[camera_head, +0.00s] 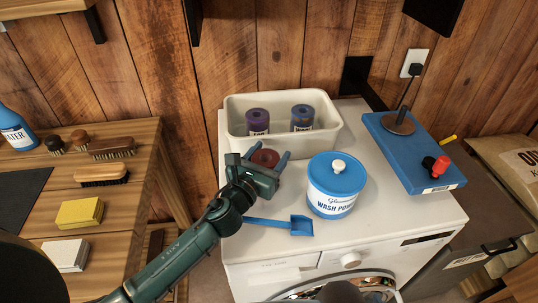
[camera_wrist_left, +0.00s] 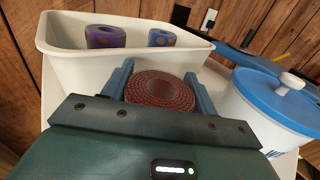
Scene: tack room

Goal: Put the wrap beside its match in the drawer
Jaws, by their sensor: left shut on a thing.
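My left gripper (camera_head: 266,156) is shut on a dark red rolled wrap (camera_head: 264,159), just in front of the cream tub. The left wrist view shows the wrap's ribbed spiral end (camera_wrist_left: 160,91) between the two fingers. I cannot tell whether the wrap touches the washer top. Inside the tub (camera_head: 240,127) stand a purple wrap (camera_head: 257,121) and a blue-violet wrap (camera_head: 302,117), apart from each other, with labels partly hidden by the rim. No open drawer and no second red wrap show. My right gripper is not in view.
The white washing machine (camera_head: 405,222) carries a blue-lidded wash powder tub (camera_head: 337,185) close right of the gripper, a blue scoop (camera_head: 292,225) in front and a blue board (camera_head: 415,150) at right. A wooden bench (camera_head: 130,200) with several brushes stands at left.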

